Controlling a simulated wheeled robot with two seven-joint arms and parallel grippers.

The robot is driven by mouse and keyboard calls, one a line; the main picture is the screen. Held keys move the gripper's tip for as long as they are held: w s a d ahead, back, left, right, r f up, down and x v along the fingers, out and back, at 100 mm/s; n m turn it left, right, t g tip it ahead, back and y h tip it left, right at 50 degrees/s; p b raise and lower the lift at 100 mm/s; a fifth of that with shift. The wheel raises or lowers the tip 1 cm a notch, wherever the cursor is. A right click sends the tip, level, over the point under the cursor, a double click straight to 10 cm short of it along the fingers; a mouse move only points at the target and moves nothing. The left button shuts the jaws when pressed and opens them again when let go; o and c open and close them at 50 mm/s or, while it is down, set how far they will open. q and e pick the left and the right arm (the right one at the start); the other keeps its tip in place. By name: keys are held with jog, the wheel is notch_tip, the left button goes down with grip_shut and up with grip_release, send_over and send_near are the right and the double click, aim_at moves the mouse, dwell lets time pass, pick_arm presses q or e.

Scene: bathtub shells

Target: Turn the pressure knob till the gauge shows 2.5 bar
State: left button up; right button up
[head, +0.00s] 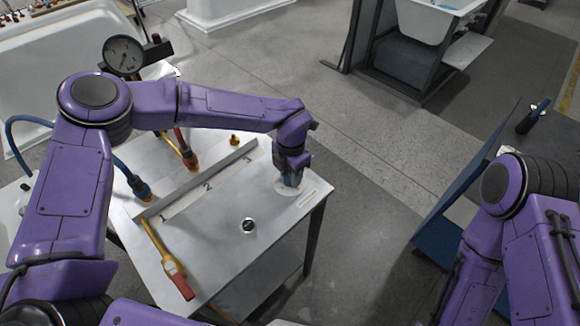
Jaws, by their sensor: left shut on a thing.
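The round pressure gauge (123,55) has a dark face in a black rim and stands behind my left arm at the upper left. Its needle is too small to read. My left gripper (290,181) points down at the right end of the metal table. It is shut on a small bluish thing, mostly hidden by the jaws, above a pale round patch on the tabletop. A small round black piece with a white mark (249,225) sits apart on the tabletop. I cannot tell which is the pressure knob. My right gripper is out of view.
The metal table (215,235) has a rail marked 1, 2, 3. A yellow tool with a red end (175,268) lies at its front left. A blue hose (30,118) and brass fittings are at the left. White tubs stand behind. A dark-topped bench (480,165) is at right.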

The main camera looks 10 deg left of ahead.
pick_arm(q)
jog(key=m+p, duration=0.2)
jog(key=m, duration=0.1)
jog(key=shift+r, duration=0.2)
jog(key=shift+w+d+m+p, duration=0.1)
jog(key=shift+m+p, duration=0.4)
jog(key=shift+m, duration=0.9)
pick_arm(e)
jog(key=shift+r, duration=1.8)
pick_arm(q)
jog(key=o, duration=0.9)
jog(key=shift+o, duration=0.7)
jog(key=shift+f, duration=0.15)
notch_tip(320, 180, up, 11)
jog(key=b, duration=0.2)
jog(key=shift+f+b, duration=0.15)
jog(key=shift+b, duration=0.2)
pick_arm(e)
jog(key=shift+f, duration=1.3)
